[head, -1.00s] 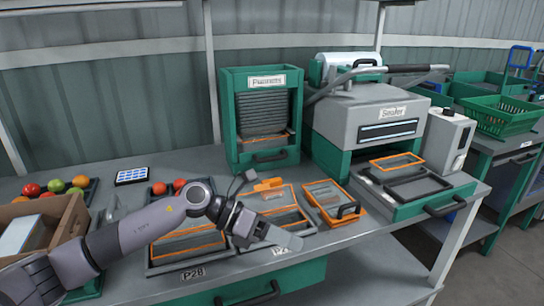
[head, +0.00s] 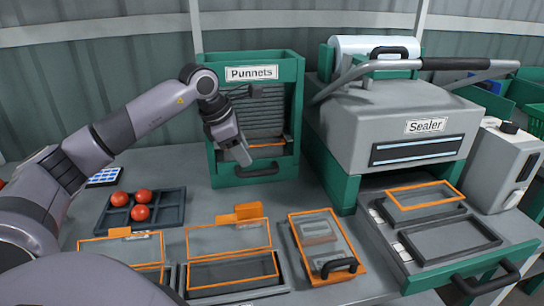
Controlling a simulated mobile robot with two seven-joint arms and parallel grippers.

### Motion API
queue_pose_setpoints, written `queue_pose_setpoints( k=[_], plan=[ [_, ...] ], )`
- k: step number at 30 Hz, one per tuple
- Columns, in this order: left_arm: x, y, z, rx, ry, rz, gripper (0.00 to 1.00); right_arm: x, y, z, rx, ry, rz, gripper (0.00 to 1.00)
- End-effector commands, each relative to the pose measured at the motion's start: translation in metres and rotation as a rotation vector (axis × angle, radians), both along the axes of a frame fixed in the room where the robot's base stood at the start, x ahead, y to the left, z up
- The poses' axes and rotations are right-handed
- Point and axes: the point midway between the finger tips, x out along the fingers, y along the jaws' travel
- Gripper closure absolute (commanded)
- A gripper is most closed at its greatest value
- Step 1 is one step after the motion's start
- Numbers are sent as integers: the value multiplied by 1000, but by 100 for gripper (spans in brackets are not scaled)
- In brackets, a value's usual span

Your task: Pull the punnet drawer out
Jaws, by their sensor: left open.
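The green punnet dispenser (head: 303,100), labelled "Punnets", stands at the back of the bench with a stack of dark trays (head: 262,115) inside. My right gripper is out of view.
The grey sealer (head: 400,105) with its long lever stands right of the dispenser, its tray drawer (head: 447,262) out in front. Orange-framed fixtures (head: 228,240) and a black-handled one (head: 330,262) lie in front. A dark tray (head: 172,212) holds red tomatoes. Bare bench lies before the drawer.

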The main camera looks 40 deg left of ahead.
Motion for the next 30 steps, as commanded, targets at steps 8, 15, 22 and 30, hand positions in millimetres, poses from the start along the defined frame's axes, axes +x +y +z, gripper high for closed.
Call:
queue_pose_setpoints(
  k=[8,15,22,30],
  plan=[
    [8,-2,-19,-2,4,0,56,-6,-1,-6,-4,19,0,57],
    [23,-6,-51,-2,2,-1,56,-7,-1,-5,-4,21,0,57],
    [29,-7,-65,-1,1,0,56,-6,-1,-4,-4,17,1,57],
    [29,-7,-65,0,0,0,72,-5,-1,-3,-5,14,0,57]
  ],
)
